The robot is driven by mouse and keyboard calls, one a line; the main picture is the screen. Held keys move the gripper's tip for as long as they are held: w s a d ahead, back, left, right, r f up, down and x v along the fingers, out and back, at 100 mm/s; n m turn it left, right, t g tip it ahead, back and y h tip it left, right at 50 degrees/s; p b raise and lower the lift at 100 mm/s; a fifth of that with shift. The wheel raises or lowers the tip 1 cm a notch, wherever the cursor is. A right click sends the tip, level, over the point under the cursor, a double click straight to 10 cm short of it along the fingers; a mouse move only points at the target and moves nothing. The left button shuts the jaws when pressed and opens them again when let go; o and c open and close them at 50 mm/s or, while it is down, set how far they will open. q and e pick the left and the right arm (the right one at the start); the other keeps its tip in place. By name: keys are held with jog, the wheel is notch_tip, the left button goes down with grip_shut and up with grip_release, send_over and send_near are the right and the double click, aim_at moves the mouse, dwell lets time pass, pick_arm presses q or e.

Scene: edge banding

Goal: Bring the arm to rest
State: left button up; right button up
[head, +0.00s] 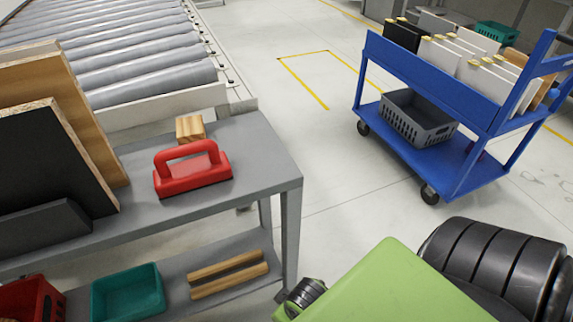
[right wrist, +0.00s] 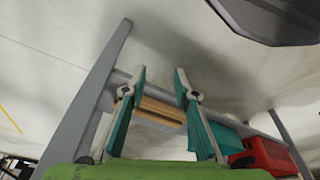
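My right gripper (right wrist: 160,74) shows in the right wrist view with its two teal-padded fingers apart and nothing held between them. Beyond the fingers are wooden strips (right wrist: 160,110), a teal bin (right wrist: 217,132) and a red bin (right wrist: 268,155) on the bench's lower shelf. In the head view my green right arm (head: 390,288) fills the lower right, in front of the bench and over the floor. The right gripper's fingers cannot be made out there. My left gripper is in neither view.
A grey bench (head: 262,160) holds a red-handled tool (head: 193,178), a small wooden block (head: 190,128) and leaning panels (head: 50,165). A roller conveyor (head: 150,75) stands behind it. A blue cart (head: 440,160) with boards is at right. Open floor (head: 330,165) lies between.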

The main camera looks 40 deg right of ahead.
jog(key=shift+s+d, duration=0.15)
jog(key=shift+d, duration=0.1)
pick_arm(q)
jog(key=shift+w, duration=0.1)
jog(key=shift+p, duration=0.3)
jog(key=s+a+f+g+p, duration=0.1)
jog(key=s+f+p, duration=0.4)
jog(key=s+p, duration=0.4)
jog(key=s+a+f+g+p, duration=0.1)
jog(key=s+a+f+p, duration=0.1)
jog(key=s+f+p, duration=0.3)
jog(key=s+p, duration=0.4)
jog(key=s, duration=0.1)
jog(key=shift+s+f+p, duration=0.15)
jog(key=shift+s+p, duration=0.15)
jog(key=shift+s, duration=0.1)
pick_arm(e)
jog(key=s+d+f+g, duration=0.1)
jog(key=s+f, duration=0.4)
jog(key=s, duration=0.5)
jog(key=s+d+f+g, duration=0.1)
jog(key=s+d+f, duration=0.1)
jog(key=s+f, duration=0.3)
jog(key=s, duration=0.4)
jog(key=shift+s, duration=0.35)
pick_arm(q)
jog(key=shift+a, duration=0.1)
pick_arm(e)
jog(key=shift+f, duration=0.1)
